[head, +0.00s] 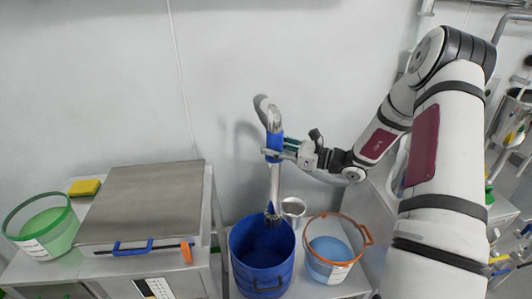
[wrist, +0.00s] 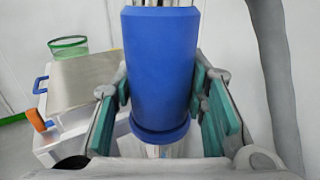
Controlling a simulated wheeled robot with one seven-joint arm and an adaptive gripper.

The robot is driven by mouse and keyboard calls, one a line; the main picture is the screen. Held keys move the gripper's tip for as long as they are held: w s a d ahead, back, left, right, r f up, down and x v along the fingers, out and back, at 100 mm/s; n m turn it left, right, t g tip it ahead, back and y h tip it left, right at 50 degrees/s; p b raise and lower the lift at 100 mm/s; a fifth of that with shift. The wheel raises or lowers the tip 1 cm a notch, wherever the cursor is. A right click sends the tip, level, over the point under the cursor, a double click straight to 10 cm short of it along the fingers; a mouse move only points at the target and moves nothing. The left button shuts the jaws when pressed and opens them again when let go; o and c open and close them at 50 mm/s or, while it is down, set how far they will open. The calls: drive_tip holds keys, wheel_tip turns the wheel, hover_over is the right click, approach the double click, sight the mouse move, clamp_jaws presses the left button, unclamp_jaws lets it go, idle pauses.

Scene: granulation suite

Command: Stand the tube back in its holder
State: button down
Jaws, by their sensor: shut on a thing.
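The tube (head: 274,185) is a steel suction lance with a blue sleeve (head: 274,143), a curved grey hose end on top and a dark slotted tip. My gripper (head: 281,152) is shut on the blue sleeve, which also fills the middle of the wrist view (wrist: 160,70) between the green pads. The tube hangs nearly upright. Its tip overlaps the far rim of the blue bucket (head: 262,272); I cannot tell whether it is inside or above. A steel cup (head: 293,207), possibly the holder, stands just right of the tip, apart from it in the picture.
An orange-rimmed clear bucket (head: 328,267) with blue contents stands right of the blue bucket. At left are a steel-topped bench scale (head: 142,200), a green-rimmed tub (head: 46,238) and a yellow block (head: 85,188). A bare wall is behind the tube.

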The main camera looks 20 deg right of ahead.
drive_tip(key=w+d+m+t+h+b, duration=0.35)
drive_tip(key=w+d, duration=0.25)
drive_tip(key=d, duration=0.7)
wheel_tip(320, 180, down, 12)
drive_tip(key=b, duration=0.6)
drive_tip(key=shift+a+n+g, duration=0.2)
drive_tip(key=shift+n+g, duration=0.15)
drive_tip(key=shift+g, duration=0.1)
drive_tip(key=shift+r, duration=0.1)
drive_tip(key=c, duration=0.9)
unclamp_jaws()
drive_tip(key=shift+s, duration=0.1)
drive_tip(key=v, duration=1.2)
